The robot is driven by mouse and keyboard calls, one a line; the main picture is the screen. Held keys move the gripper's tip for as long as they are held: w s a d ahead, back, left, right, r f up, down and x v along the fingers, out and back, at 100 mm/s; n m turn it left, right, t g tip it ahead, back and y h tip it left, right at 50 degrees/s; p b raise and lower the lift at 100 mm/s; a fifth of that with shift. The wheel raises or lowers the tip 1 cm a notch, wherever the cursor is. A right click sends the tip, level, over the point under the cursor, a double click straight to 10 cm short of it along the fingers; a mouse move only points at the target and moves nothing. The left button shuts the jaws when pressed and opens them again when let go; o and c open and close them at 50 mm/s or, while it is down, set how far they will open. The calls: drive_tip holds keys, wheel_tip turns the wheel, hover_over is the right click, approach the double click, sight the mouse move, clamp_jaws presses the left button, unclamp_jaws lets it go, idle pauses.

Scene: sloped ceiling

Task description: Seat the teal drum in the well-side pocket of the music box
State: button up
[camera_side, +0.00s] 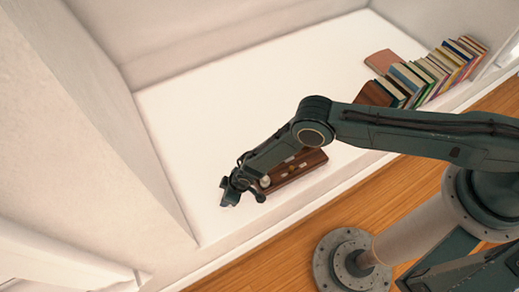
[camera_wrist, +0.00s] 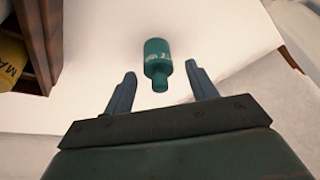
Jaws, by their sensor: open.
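The teal drum (camera_wrist: 157,58) shows in the wrist view as a small bottle-shaped cylinder with pale lettering and a narrow end towards me. My gripper (camera_wrist: 160,82) is open. In the picture the drum lies between and just beyond its two fingertips, and I see no contact. In the side view my gripper (camera_side: 232,190) is low over the white surface, and the drum cannot be made out there. The brown wooden music box (camera_side: 296,167) is partly hidden behind my arm and holds small pale and yellow pieces. Its wooden edge (camera_wrist: 44,45) shows at the left of the wrist view.
A row of books (camera_side: 430,72) leans at the back right, with a flat reddish book (camera_side: 381,61) beside it. A yellow lettered piece (camera_wrist: 10,62) is in the box at the wrist view's left. The white surface (camera_side: 220,90) is clear behind my arm. Walls stand at the left and back.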

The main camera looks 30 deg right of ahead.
drive_tip(key=c, duration=1.1)
drive_tip(key=shift+r, duration=0.25)
wheel_tip(320, 180, up, 20)
drive_tip(key=shift+f, duration=0.2)
idle(0.7)
